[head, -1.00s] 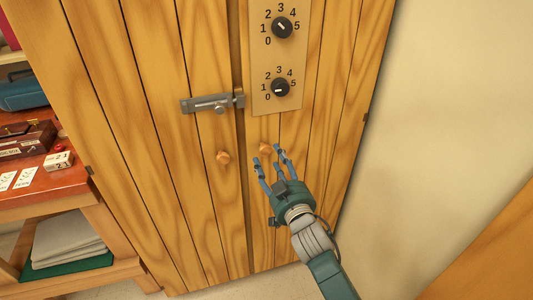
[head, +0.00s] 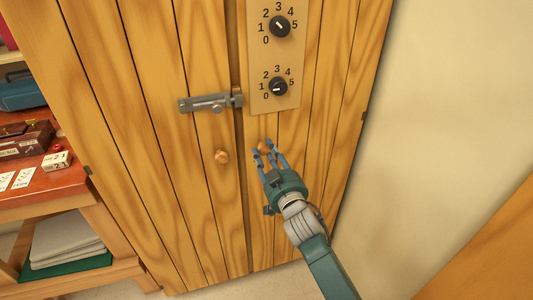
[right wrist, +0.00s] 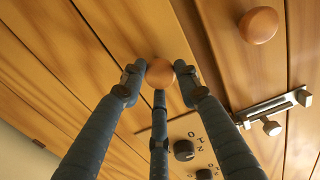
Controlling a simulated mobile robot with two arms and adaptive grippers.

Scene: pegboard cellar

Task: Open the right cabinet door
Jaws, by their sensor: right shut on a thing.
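The wooden cabinet has a left door (head: 165,150) and a right door (head: 325,130), both closed with a narrow dark gap between them. The right door's round wooden knob (head: 264,147) is partly hidden by my fingers in the head view. It shows as a ball in the right wrist view (right wrist: 160,73). My right gripper (head: 268,157) is shut on this knob, its blue fingers around it. The left door's knob (head: 222,157) is free. A grey sliding latch (head: 211,103) lies across near the gap; I cannot tell whether its bolt crosses it. My left gripper is out of view.
A panel (head: 275,60) with two black dials (head: 279,26) sits on the right door above the knob. A red-topped bench (head: 50,185) with boxes and cards stands at left. A plain wall (head: 450,100) is at right, with a wooden surface (head: 490,250) at lower right.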

